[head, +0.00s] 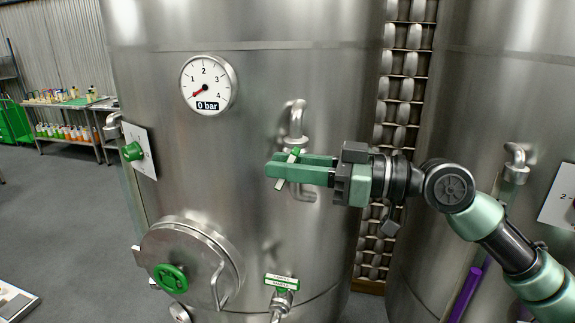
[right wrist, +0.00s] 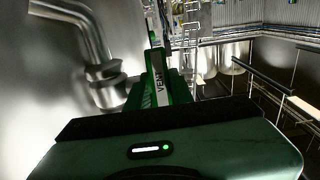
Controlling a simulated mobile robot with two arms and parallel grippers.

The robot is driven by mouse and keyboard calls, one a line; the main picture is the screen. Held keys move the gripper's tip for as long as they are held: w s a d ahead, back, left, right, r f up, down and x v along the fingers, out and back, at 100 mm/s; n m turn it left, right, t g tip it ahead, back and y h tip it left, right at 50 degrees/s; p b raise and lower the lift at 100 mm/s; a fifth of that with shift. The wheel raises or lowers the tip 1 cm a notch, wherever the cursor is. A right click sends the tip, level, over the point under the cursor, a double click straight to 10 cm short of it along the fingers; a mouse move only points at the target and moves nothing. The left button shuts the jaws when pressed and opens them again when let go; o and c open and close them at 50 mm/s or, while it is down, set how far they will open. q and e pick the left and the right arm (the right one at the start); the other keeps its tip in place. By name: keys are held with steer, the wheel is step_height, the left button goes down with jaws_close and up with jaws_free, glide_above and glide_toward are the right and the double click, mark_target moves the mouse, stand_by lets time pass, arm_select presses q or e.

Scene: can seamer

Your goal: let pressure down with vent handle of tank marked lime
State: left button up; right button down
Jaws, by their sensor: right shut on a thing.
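A large steel tank (head: 250,110) with green fittings fills the middle of the head view. I cannot read a lime mark on it. Its round gauge (head: 209,84) has a red needle at the low end and a display of 0 bar. My right gripper (head: 283,168) is shut on the vent handle (head: 293,155), on the pipe at the tank's right side. The handle sits tilted, its ends showing above and below my fingers. In the right wrist view, the handle (right wrist: 159,78) reads VENT between the fingers. My left gripper is not in view.
A round hatch (head: 195,255) with a green handwheel is low on the tank. A second tank (head: 485,100) stands at the right, with a purple tube (head: 466,295). Open floor (head: 70,220) lies to the left.

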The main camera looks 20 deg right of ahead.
steer(key=c, duration=1.5)
jaws_free()
steer(key=shift+s+d+f+b, duration=0.15)
steer(key=shift+d+b, duration=0.15)
steer(key=shift+b, duration=0.15)
steer(key=b+v, duration=0.5)
steer(key=v, duration=0.2)
steer(key=shift+r, duration=0.2)
